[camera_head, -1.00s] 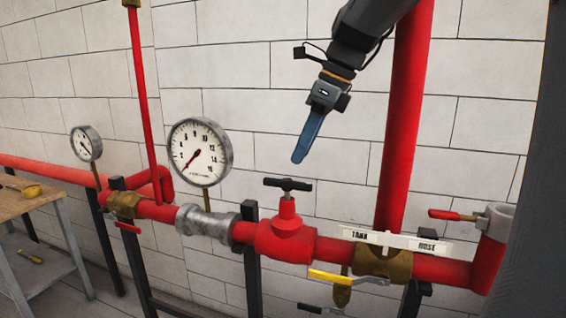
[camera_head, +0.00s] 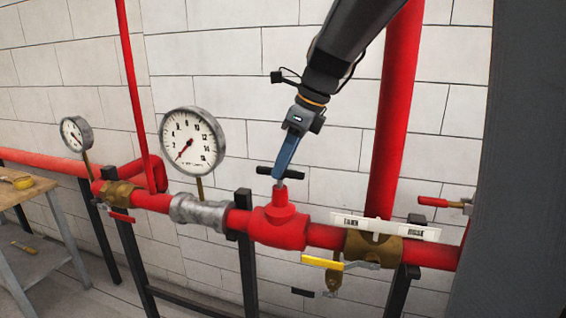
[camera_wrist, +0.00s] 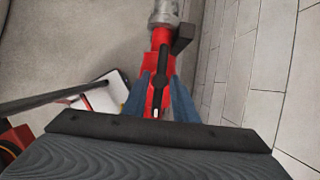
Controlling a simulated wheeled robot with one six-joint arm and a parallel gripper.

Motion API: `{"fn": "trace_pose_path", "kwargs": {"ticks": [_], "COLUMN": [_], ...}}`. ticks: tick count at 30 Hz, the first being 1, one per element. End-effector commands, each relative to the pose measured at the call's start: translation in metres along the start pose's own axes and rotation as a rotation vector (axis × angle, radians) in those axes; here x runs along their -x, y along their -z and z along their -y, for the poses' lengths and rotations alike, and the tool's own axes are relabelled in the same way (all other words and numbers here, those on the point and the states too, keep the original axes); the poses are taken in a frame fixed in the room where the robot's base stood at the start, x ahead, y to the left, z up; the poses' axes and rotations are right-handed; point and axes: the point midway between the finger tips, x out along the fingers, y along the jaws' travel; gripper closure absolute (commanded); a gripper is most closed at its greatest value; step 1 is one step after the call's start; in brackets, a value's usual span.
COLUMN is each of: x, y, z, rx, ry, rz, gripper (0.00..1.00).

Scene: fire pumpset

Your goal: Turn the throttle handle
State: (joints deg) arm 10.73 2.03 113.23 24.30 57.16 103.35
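The throttle handle (camera_head: 296,174) is a black T-bar on a stem above the red valve body (camera_head: 278,228) in the head view. My gripper (camera_head: 280,176), with blue fingers, comes down from above and overlaps the middle of the bar there. In the wrist view the black handle (camera_wrist: 161,82) lies lengthwise between the two blue fingers of my gripper (camera_wrist: 159,88). The fingers stand apart, one on each side, with gaps to the handle showing. The fingers hide the middle of the bar in the head view.
A yellow lever (camera_head: 322,262) and a red lever (camera_head: 433,202) sit to the right along the red pipework. Pressure gauges (camera_head: 191,142) stand to the left. A vertical red pipe (camera_head: 391,130) rises behind my arm. A wooden table (camera_head: 22,190) is at far left.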

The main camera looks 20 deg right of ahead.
Motion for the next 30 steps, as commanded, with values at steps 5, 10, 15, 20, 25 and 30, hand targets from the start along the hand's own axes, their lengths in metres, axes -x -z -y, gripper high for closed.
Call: {"fn": "trace_pose_path", "kwargs": {"ticks": [5, 10, 15, 20, 25, 30], "x": [0.0002, 0.0005, 0.0014, 0.0025, 0.0029, 0.0026], "y": [0.0, 0.0, -0.0001, -0.0005, -0.0011, -0.0016], "z": [0.0, -0.0001, 0.0, 0.0008, 0.0014, 0.0025], "rx": [0.0, 0.004, 0.038, 0.115, 0.238, 0.373], "ry": [0.0, -0.002, -0.018, -0.051, -0.103, -0.159], "rz": [0.0, 0.0, -0.001, -0.001, 0.0, 0.0], "gripper": [1.0, 1.0, 1.0, 1.0, 1.0, 1.0]}}
